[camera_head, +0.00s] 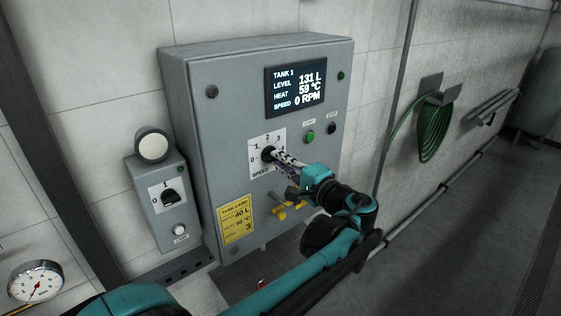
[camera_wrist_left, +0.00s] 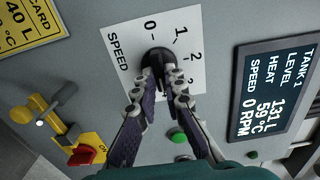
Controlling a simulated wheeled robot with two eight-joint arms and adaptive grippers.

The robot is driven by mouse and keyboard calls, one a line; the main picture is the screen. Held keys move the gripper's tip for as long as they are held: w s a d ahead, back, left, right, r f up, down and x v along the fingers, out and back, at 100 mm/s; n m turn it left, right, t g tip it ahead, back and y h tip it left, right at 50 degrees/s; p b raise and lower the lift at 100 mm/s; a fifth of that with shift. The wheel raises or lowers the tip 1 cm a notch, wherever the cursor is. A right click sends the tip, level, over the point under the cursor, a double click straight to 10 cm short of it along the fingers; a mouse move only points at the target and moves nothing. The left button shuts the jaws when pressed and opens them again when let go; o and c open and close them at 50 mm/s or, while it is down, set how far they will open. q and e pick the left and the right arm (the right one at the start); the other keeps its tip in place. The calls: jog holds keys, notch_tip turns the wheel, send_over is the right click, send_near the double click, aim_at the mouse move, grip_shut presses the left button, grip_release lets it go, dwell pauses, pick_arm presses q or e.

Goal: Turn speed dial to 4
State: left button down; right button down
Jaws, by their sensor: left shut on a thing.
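The black speed dial (camera_head: 266,153) sits on a white SPEED scale plate (camera_head: 257,143) on the grey control cabinet. It also shows in the left wrist view (camera_wrist_left: 158,56), where the numerals 0, 1, 2 and 3 can be read; a 4 cannot be made out. My left gripper (camera_wrist_left: 155,84) is shut on the dial, one finger on each side of its grip. In the head view my left gripper (camera_head: 275,157) covers part of the dial, and its exact pointing is hard to tell. The display (camera_head: 296,89) reads 131 L, 59 °C and 0 RPM. My right gripper is not in view.
A green button (camera_head: 309,137) and a black button (camera_head: 332,128) sit right of the dial. Below are a yellow tank card (camera_head: 236,219) and a yellow-and-red switch (camera_wrist_left: 87,150). A switch box (camera_head: 160,205) stands left; a green hose (camera_head: 433,127) hangs right.

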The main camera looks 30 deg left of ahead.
pick_arm(q)
jog(key=c, duration=1.6)
grip_release()
jog(key=v, duration=1.2)
jog(key=shift+f, duration=0.1)
